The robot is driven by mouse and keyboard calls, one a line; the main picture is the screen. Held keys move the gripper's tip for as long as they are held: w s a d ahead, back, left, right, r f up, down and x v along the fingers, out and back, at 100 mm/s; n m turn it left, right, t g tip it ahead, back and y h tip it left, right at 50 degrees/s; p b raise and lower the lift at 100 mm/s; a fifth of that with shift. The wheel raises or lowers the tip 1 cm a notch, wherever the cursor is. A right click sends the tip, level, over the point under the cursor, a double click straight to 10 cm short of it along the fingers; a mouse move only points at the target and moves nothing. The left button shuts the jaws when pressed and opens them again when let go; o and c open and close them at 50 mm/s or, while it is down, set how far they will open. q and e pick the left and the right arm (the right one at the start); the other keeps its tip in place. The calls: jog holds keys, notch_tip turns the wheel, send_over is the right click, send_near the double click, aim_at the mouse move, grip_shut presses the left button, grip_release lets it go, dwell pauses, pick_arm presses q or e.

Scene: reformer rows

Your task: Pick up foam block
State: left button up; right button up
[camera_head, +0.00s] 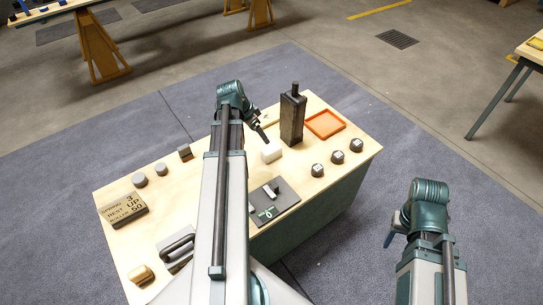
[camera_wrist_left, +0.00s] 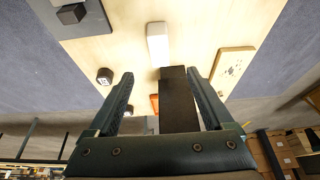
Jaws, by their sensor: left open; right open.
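The foam block, a white block (camera_head: 271,153), sits on the pale wooden table top (camera_head: 190,190), near its middle. In the left wrist view the white block (camera_wrist_left: 158,43) shows above and beyond the fingertips, apart from them. My left gripper (camera_head: 263,135) is just above and behind the block in the head view; its jaws (camera_wrist_left: 160,74) are open, with no object held. My right gripper (camera_head: 391,228) is off the table at the lower right, partly hidden by its wrist, open and away from the block.
A tall dark box (camera_head: 292,118) stands close right of the left gripper. An orange tray (camera_head: 325,124), several small dark blocks (camera_head: 337,157), a grey plate (camera_head: 280,205) and a lettered sign (camera_head: 124,209) surround the block. My left arm hides part of the table.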

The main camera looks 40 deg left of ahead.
aim_at(271, 149)
pick_arm(q)
jog(key=b+x, duration=0.3)
jog(key=x, duration=0.1)
jog(key=b+x, duration=0.3)
jog(key=b, duration=0.1)
jog(key=shift+a+f, duration=0.2)
jog(key=shift+f, duration=0.2)
jog(key=b+x, duration=0.3)
jog(key=x, duration=0.1)
jog(key=b+x, duration=0.2)
jog(key=shift+w+d+b, duration=0.2)
jog(key=shift+d+b, duration=0.15)
jog(key=shift+d, duration=0.05)
jog(key=shift+r, duration=0.15)
grip_shut()
